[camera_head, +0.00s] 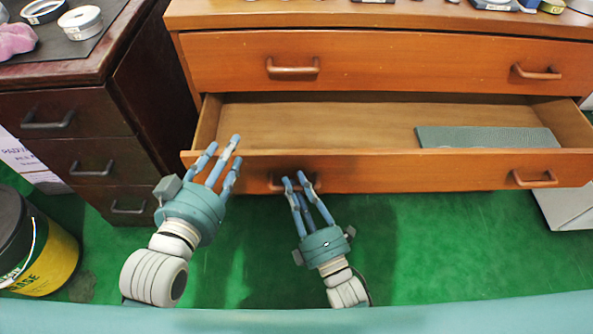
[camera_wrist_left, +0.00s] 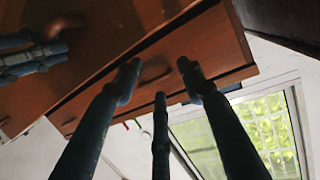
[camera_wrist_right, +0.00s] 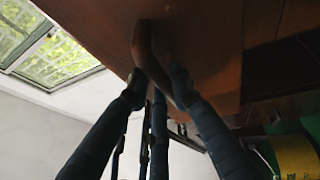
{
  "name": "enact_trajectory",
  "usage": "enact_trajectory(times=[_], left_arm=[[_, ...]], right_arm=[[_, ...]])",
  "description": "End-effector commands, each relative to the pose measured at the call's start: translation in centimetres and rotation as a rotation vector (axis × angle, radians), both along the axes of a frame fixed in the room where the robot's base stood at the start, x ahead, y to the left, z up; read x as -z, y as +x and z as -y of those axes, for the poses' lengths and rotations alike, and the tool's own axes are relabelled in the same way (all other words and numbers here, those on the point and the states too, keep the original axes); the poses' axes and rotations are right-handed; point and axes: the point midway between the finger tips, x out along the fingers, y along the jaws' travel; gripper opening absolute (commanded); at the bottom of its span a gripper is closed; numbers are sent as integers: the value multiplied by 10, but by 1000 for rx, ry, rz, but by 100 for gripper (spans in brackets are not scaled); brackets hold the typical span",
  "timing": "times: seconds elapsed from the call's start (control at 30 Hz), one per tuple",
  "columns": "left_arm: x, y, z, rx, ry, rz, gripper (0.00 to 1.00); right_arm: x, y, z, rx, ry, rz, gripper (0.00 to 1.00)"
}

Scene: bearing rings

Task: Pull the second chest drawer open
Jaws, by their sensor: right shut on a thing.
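The second chest drawer (camera_head: 390,174) of the orange-brown wooden chest is pulled out, and its inside shows. A grey-green flat mat or board (camera_head: 487,137) lies in its right part. My right gripper (camera_head: 298,181) is shut on the drawer's left handle (camera_head: 268,183), which the fingers partly hide; in the right wrist view the handle (camera_wrist_right: 143,45) runs between the fingers. My left gripper (camera_head: 222,160) is open and empty, with its fingers at the left end of the drawer front. In the left wrist view its fingers (camera_wrist_left: 155,85) are spread apart; whether they touch the drawer I cannot tell.
The top drawer (camera_head: 400,60) is closed. A dark cabinet (camera_head: 80,140) stands close on the left, with rolls and a pink object (camera_head: 15,40) on top. A black and yellow bucket (camera_head: 35,245) stands at the lower left. Green floor (camera_head: 450,245) is clear in front.

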Motion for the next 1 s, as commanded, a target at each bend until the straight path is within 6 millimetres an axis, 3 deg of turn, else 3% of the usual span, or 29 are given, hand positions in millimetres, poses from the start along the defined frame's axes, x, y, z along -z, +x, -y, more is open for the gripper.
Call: enact_trajectory(times=[0.27, 0.67, 0.7, 0.8, 1.0], left_arm=[[25, -9, -6, -7, 28, -112, 40], [28, -11, -6, -8, 31, -125, 40], [28, -11, -6, -8, 31, -125, 40], [28, -11, -6, -9, 31, -124, 40], [28, -11, -6, -8, 30, -123, 40]], right_arm=[[1, -11, 1, 2, -3, -2, 0], [2, -12, 1, 2, -4, -2, 0], [2, -12, 1, 2, -4, -2, 23], [1, -12, 1, 2, -4, -2, 41], [1, -12, 1, 1, -2, 0, 41]])
